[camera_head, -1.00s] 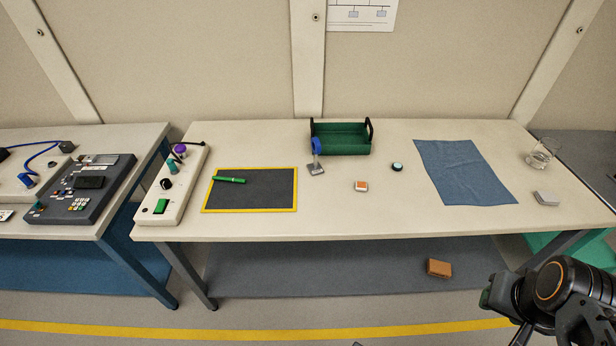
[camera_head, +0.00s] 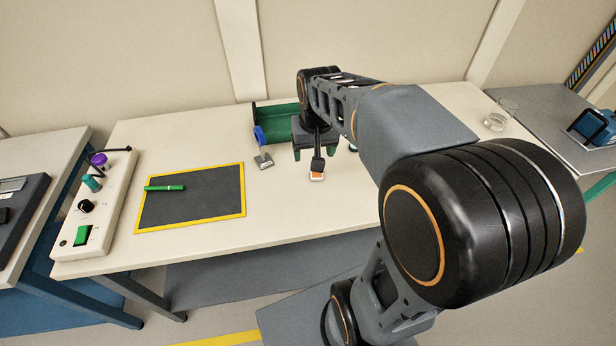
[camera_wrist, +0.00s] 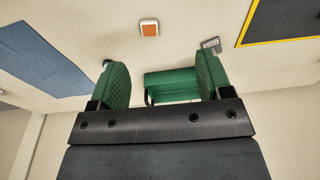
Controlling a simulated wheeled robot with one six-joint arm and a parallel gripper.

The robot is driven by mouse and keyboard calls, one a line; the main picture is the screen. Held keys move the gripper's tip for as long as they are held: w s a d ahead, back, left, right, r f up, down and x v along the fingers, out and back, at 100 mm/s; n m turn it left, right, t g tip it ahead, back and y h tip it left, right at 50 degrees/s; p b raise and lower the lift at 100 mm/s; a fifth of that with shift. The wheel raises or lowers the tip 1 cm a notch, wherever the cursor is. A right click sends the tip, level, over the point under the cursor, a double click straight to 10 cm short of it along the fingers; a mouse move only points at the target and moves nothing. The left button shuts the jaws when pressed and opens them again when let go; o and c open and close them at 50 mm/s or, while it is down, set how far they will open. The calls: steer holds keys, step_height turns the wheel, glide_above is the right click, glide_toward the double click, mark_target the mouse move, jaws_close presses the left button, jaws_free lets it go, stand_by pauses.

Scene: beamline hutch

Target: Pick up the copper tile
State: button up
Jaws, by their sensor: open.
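The copper tile (camera_head: 317,176) is a small square with an orange-brown face and a pale rim, lying flat on the cream table. In the wrist view the copper tile (camera_wrist: 149,29) shows whole near the top, beyond the fingertips and between them from side to side. My gripper (camera_head: 315,154) hangs above the table just behind the tile, and part of it comes close to the tile's far edge in the head view. In the wrist view its green ridged fingers (camera_wrist: 160,66) are wide apart with nothing between them, and it does not touch the tile.
The green bin (camera_head: 278,118) stands at the back. A yellow-edged dark mat (camera_head: 205,212) with a green pen (camera_head: 164,187) is further left. The blue cloth (camera_wrist: 40,50) is hidden by my arm in the head view.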

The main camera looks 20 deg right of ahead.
steer(key=w+d+f+m+g+b, duration=0.1)
steer(key=w+d+f+g+b, duration=0.1)
steer(key=w+d+f, duration=0.4)
glide_above(317, 175)
steer(key=shift+m, duration=0.4)
step_height(317, 175, down, 6)
steer(key=shift+d+f, duration=0.1)
steer(key=shift+f, duration=0.15)
steer(key=shift+f+b, duration=0.35)
steer(key=shift+f, duration=2.9)
steer(key=c, duration=1)
steer(key=shift+r, duration=0.1)
